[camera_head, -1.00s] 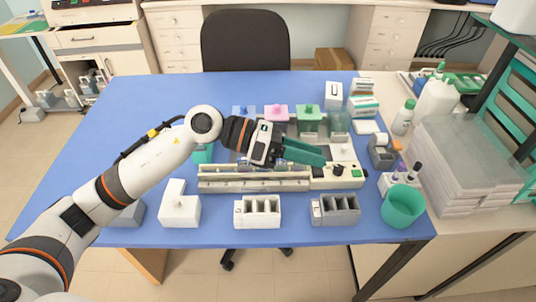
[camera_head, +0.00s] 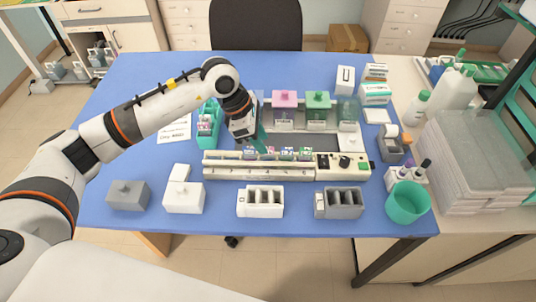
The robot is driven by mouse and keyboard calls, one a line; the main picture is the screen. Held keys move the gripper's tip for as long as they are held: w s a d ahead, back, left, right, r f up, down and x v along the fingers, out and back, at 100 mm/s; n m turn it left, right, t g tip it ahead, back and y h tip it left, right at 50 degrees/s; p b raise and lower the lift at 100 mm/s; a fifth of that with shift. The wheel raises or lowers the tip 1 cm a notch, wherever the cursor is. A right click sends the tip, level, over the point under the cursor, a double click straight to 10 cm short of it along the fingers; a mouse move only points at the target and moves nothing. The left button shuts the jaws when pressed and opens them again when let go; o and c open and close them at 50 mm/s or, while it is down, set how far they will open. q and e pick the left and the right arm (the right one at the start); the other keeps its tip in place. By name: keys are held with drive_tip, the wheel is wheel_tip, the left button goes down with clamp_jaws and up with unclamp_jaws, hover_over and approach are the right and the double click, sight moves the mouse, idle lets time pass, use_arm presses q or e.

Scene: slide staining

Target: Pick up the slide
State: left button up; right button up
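My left gripper (camera_head: 262,144) has teal fingers and points down at the back edge of a long white staining device (camera_head: 258,172) in the middle of the table. Several small slides with coloured ends (camera_head: 287,153) stand in a row in this device, just right of the fingertips. I cannot tell whether the fingers touch a slide or how far apart they are, as the gripper body covers part of them. A teal rack (camera_head: 207,138) left of the gripper also holds what look like slides. My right gripper is not in view.
Pink-lidded (camera_head: 284,106) and green-lidded (camera_head: 317,108) jars stand behind the device. A white slotted box (camera_head: 260,201), a grey slotted box (camera_head: 338,202) and a teal cup (camera_head: 407,202) stand along the front. The blue table (camera_head: 130,92) is clear at the back left.

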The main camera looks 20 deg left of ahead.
sight(267, 147)
use_arm(q)
drive_tip(key=p+x, duration=0.2)
drive_tip(key=x, duration=0.1)
drive_tip(key=shift+w+d+f, duration=0.1)
drive_tip(key=shift+d+f, duration=0.1)
drive_tip(key=shift+f, duration=0.05)
drive_tip(key=shift+w+d+f, duration=0.1)
drive_tip(key=shift+d+f, duration=0.1)
drive_tip(key=shift+f, duration=0.35)
clamp_jaws()
